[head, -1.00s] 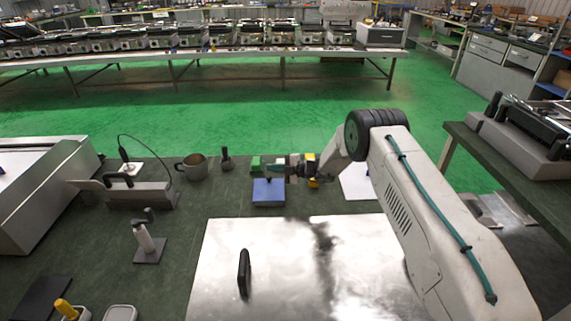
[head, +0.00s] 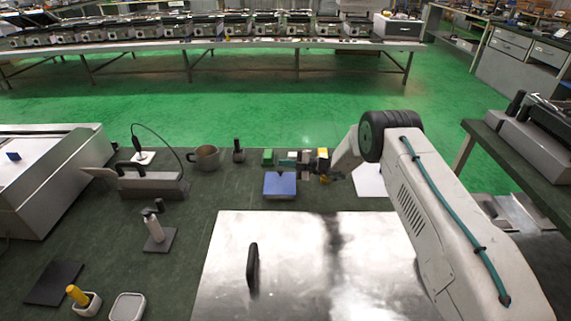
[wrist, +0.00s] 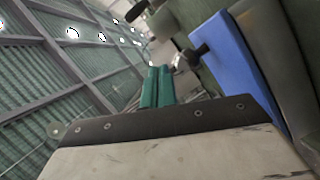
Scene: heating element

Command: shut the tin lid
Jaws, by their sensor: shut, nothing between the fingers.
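My gripper (head: 283,162) reaches in from the right over the far edge of the bench. Its teal fingers (wrist: 157,87) are pressed together and empty. A blue box-like thing (head: 280,187), which may be the tin, sits just below the fingertips in the head view. In the wrist view its blue face (wrist: 235,60) is to the right of the fingers, with a dark knob on it. I see a gap there and no clear contact. I cannot tell how far its lid stands open. A green block (head: 267,157) is left of the fingertips.
A metal plate with a black handle (head: 253,268) covers the front of the bench (head: 205,200). A mug (head: 207,157), a dark stand (head: 238,152), a shallow grey container (head: 128,307) and a yellow-handled tool (head: 77,295) stand to the left. A white sheet (head: 372,180) lies right of the gripper.

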